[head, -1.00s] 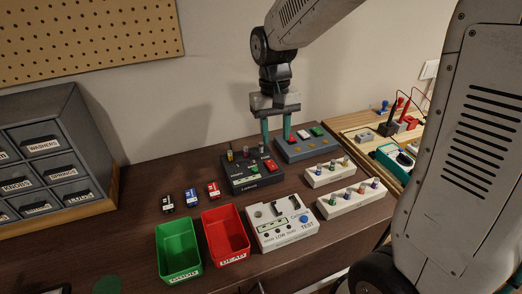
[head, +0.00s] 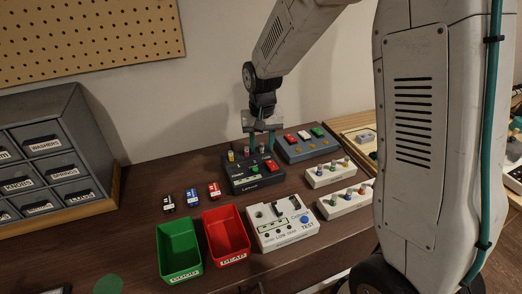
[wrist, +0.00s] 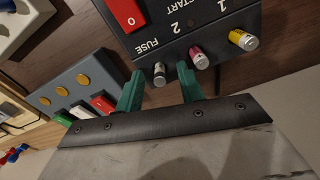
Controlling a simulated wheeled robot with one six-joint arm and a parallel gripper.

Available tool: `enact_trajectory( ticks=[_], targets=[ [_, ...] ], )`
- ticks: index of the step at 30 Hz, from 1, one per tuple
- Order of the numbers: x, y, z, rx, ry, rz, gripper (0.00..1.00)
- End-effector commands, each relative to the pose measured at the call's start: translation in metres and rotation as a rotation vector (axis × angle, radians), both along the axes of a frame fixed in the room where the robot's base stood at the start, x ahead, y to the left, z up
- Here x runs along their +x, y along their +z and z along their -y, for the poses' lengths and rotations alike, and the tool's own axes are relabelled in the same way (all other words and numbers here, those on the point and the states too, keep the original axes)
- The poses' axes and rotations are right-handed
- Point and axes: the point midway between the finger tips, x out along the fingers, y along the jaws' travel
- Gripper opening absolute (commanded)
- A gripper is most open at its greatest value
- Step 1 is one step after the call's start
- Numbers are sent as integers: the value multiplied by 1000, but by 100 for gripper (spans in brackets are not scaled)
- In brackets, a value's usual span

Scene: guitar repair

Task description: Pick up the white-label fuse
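My gripper (head: 262,146) is open above the back edge of the black tester box (head: 255,183). Its green fingers (wrist: 159,88) stand apart in the wrist view, either side of a silver-capped fuse (wrist: 159,74) beside the word FUSE. That fuse has a greyish-white body; its label is too small to read. Neither finger clearly touches it. A pink-red fuse (wrist: 198,57) and a yellow fuse (wrist: 243,40) stand in the same row, outside the fingers.
A grey box with coloured buttons (head: 305,150) stands just right. White racks with several small coloured pieces (head: 330,177) lie right of the black box. A green bin (head: 178,250), a red bin (head: 226,236) and a white tester (head: 283,235) are in front.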

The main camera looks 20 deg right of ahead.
Motion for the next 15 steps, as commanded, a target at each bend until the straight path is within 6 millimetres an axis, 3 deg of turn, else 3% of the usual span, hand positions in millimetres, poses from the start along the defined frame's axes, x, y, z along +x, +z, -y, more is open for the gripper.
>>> enact_trajectory(
  ticks=[5, 9, 15],
  targets=[
    [0, 0, 0, 0, 0, 0, 38],
    [0, 0, 0, 0, 0, 0, 2],
    [0, 0, 0, 0, 0, 0, 0]
  ],
)
